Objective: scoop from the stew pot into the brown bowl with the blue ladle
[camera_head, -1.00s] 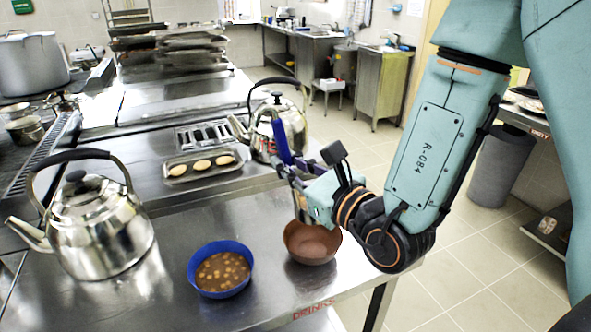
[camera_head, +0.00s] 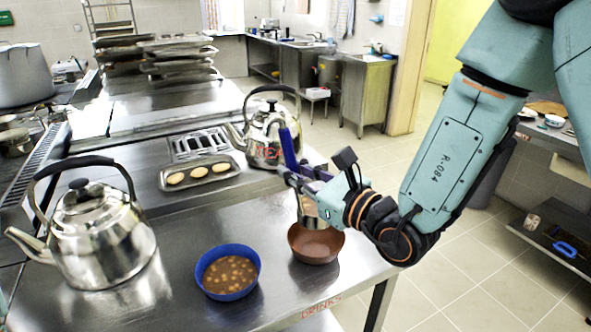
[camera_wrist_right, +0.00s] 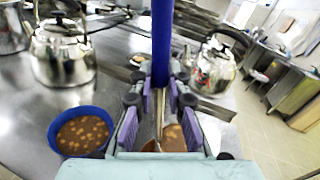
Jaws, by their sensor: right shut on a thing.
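My right gripper (camera_head: 298,180) is shut on the blue ladle, whose blue handle (camera_head: 288,148) rises upright and slightly tilted. The ladle's metal cup end hangs over the brown bowl (camera_head: 317,246); I cannot tell whether it touches the bowl or holds anything. The handle also stands between the fingers in the right wrist view (camera_wrist_right: 162,45). The blue stew pot (camera_head: 227,272), holding brown stew with pale chunks, stands left of the brown bowl on the steel counter. The brown bowl's visible inside looks plain brown; the wrist view shows only part of it. My left gripper is not in view.
A large kettle (camera_head: 98,240) stands left of the stew pot. A second kettle marked TEA (camera_head: 262,135) stands behind my gripper, beside a tray (camera_head: 196,185) with several bread rolls. The counter's right edge is close to the brown bowl.

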